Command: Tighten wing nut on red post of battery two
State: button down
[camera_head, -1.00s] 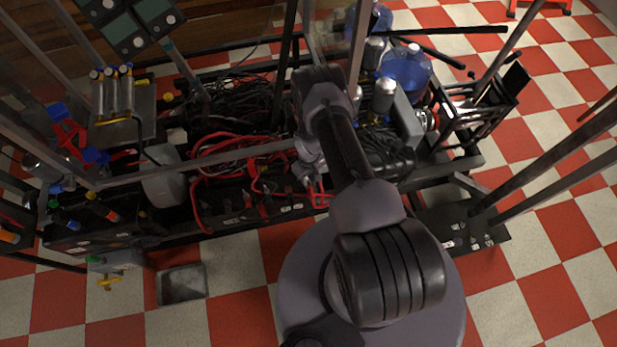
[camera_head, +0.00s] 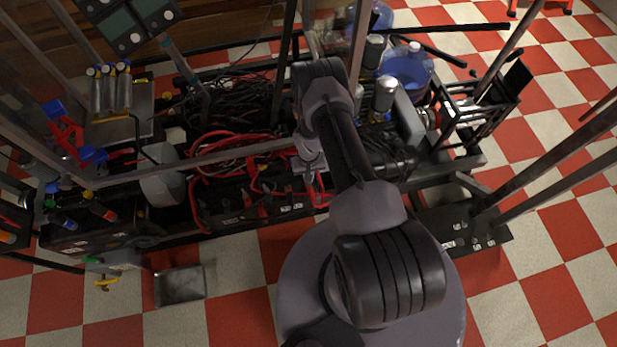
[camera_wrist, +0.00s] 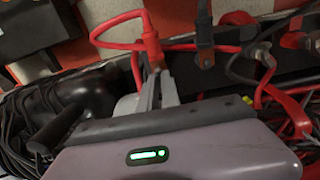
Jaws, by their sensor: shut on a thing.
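In the wrist view my gripper (camera_wrist: 158,84) has its two grey fingers close together at a copper-coloured lug (camera_wrist: 153,52) on the end of a red cable (camera_wrist: 120,20). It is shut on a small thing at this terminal. That thing, which I take for the wing nut on the red post, is hidden between the fingers. In the head view my gripper (camera_head: 312,168) is over the batteries (camera_head: 285,203) at the cart's front edge, partly covered by my arm.
Looping red cables (camera_head: 205,190) lie left of my gripper. In the wrist view a red-and-black cable bundle (camera_wrist: 265,75) lies close on the right and black cables (camera_wrist: 30,110) on the left. A frame post (camera_head: 285,65) rises behind my arm. The checkered floor in front is mostly clear.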

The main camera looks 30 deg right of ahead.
jog(key=m+b, duration=0.1)
jog(key=m, duration=0.3)
jog(key=shift+m, duration=0.3)
jog(key=m+b, duration=0.2)
jog(key=m, duration=0.2)
jog(key=shift+w+m, duration=0.1)
jog(key=shift+m, duration=0.2)
jog(key=m+b, duration=0.1)
jog(key=m, duration=0.3)
jog(key=shift+m+b, duration=0.5)
jog(key=shift+m, duration=1.8)
jog(key=c, duration=1.6)
grip_release()
jog(key=shift+o, duration=0.2)
notch_tip(320, 180, up, 18)
jog(key=p, duration=0.6)
jog(key=shift+f+p, duration=0.25)
jog(key=shift+p, duration=0.1)
